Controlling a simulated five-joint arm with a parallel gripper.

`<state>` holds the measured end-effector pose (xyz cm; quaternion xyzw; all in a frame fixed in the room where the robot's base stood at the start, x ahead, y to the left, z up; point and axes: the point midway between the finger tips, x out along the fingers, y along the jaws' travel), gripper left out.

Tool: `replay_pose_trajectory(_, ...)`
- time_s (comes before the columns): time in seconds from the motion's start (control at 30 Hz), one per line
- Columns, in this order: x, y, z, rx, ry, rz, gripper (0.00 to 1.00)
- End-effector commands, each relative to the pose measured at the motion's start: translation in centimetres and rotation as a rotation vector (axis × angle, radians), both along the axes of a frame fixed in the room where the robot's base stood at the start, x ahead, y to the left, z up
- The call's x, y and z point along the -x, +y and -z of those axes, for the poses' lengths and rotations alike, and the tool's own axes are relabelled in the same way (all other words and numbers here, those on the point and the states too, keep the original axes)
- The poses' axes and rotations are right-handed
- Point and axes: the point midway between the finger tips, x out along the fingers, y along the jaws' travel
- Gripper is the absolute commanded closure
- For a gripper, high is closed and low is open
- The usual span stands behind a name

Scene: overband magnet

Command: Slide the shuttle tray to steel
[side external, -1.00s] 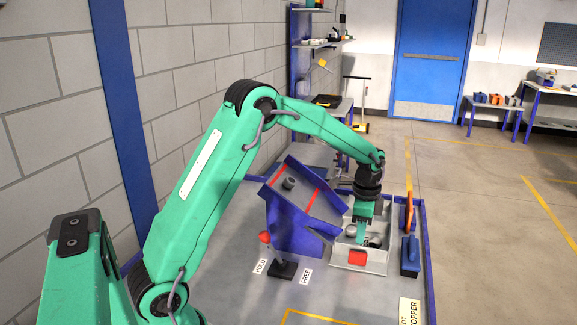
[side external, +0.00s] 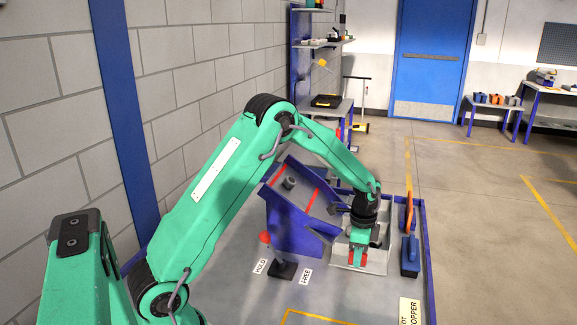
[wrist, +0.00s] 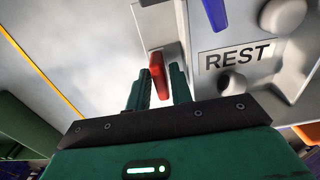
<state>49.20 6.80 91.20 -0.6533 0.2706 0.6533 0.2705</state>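The pale grey shuttle tray (side external: 378,262) stands at the foot of the blue sloped chute, at the right of the bench in the side view. A red upright tab (wrist: 157,75) is at its front side. My gripper (side external: 358,262) is low at this side, with the tab between its fingers. In the wrist view, my gripper (wrist: 160,85) has its fingers apart, one on each side of the tab; a narrow gap seems to show. A REST label (wrist: 237,56) and grey round pieces (wrist: 283,15) show at the right. My wrist hides part of the tray in the side view.
The blue chute (side external: 290,225) carries red lines and a grey piece. A red-knobbed lever (side external: 265,238) leans by the HOLD label, with FREE on its other side. An orange upright part (side external: 409,212) and blue block (side external: 410,256) stand right of the tray.

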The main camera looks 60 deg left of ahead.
Motion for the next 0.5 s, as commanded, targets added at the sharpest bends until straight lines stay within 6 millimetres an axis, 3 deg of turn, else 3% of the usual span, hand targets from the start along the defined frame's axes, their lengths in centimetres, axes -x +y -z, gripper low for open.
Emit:
replay_pose_trajectory(0.2,0.01,0.00,0.02,0.000,0.000,0.000,0.78)
replay_pose_trajectory(0.3,0.00,0.00,0.01,0.000,0.000,0.000,0.98)
replay_pose_trajectory(0.5,0.01,-0.01,-0.01,0.000,0.000,0.000,1.00)
